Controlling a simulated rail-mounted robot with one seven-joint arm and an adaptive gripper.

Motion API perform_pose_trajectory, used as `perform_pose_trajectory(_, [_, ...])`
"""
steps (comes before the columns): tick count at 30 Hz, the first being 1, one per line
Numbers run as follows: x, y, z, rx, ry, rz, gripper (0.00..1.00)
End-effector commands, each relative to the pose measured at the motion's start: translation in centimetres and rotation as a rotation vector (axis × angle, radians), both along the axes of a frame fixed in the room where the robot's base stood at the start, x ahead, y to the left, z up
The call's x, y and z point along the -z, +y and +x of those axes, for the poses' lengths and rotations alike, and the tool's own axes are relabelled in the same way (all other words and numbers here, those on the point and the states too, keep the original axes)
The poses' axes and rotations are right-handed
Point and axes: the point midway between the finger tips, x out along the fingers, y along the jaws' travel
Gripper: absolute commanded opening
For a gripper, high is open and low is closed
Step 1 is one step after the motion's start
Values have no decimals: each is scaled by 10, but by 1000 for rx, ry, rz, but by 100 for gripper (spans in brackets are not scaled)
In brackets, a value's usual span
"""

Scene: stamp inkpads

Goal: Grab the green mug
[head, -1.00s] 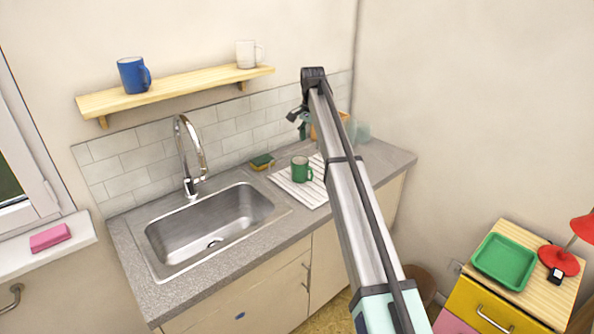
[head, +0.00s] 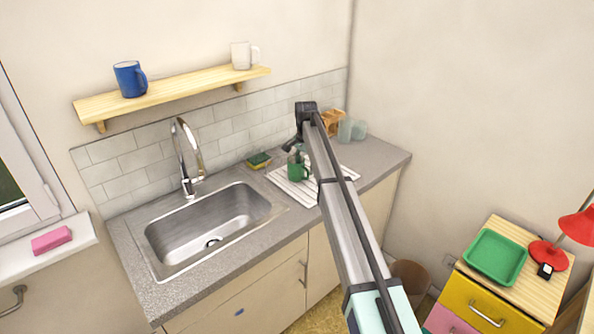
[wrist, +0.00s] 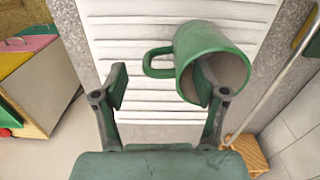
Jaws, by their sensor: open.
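The green mug (head: 294,173) stands on the white ribbed drying mat (head: 338,183) right of the sink. In the wrist view the mug (wrist: 208,42) shows its open mouth, with its handle (wrist: 150,66) pointing left. My gripper (wrist: 163,88) is open and close over the mug. Its right finger overlaps the mug's mouth; I cannot tell whether the tip is inside. Its left finger is beyond the handle, so the handle lies between the fingers. In the head view my arm hides part of the mat.
A sponge (head: 258,160) lies behind the mat. The sink (head: 208,225) and faucet (head: 186,155) are to the left. A wooden holder (head: 333,122) and glass jars (head: 352,130) stand behind my arm. A blue mug (head: 130,79) and a white mug (head: 241,55) sit on the shelf (head: 180,88).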

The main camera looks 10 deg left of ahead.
Motion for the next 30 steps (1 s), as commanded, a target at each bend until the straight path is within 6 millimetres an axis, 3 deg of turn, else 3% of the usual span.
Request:
perform_pose_trajectory(12, [46,-2,1,0,1,0,72])
perform_pose_trajectory(20, [50,-2,1,0,1,-1,72])
perform_pose_trajectory(26, [50,-2,1,0,1,0,4])
perform_pose_trajectory(27, [50,-2,1,0,1,0,0])
perform_pose_trajectory(30, [50,-2,1,0,1,0,0])
